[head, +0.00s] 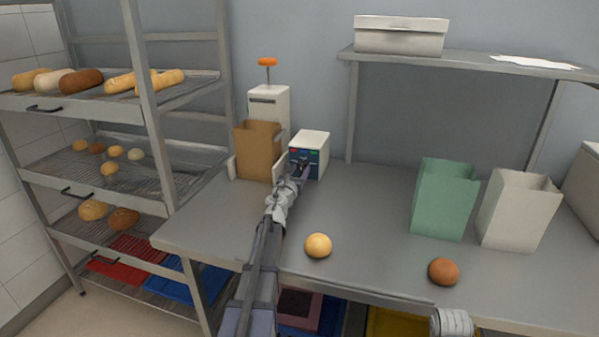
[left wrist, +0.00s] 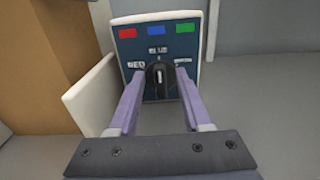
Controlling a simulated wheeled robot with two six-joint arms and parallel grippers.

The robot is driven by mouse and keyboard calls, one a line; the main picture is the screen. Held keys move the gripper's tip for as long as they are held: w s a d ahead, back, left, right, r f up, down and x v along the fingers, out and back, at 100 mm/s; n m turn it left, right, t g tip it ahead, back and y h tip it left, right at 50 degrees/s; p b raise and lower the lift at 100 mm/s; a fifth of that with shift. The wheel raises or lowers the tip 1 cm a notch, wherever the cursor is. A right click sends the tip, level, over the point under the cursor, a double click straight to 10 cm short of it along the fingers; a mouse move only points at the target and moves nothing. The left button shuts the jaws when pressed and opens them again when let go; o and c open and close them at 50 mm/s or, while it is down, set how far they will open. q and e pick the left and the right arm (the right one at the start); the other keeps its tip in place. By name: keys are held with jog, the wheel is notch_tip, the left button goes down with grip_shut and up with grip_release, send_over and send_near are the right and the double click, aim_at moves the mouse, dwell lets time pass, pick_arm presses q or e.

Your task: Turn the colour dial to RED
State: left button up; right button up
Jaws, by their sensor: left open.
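The colour dial (left wrist: 158,77) is a black knob with a white pointer mark, on the dark blue face of a small white box (head: 311,141). In the left wrist view its pointer stands upright, toward the middle label under the blue patch (left wrist: 156,34). A red patch (left wrist: 127,33) is at left and a green patch (left wrist: 184,28) at right. My left gripper (left wrist: 158,90) is open, its two purple fingers on either side of the knob; I cannot tell whether they touch it. In the head view the left gripper (head: 303,166) reaches the box front and hides the dial.
A brown paper bag (head: 257,150) stands just left of the box. A white machine with an orange handle (head: 267,62) is behind. A yellow bun (head: 318,245), a brown bun (head: 443,271), a green bag (head: 444,199) and a white bag (head: 515,209) are on the table.

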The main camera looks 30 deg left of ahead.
pick_arm(q)
jog(key=shift+c, duration=0.3)
grip_shut()
jog(key=shift+n, duration=0.3)
jog(key=n, duration=0.5)
jog(key=shift+s+a, duration=0.1)
jog(key=shift+a, duration=0.15)
jog(key=shift+a+f+n, duration=0.1)
jog(key=shift+f+n, duration=0.05)
jog(key=shift+n, duration=1.15)
jog(key=shift+a+f+n, duration=0.1)
jog(key=shift+n, duration=1.2)
jog(key=shift+o, duration=0.3)
grip_release()
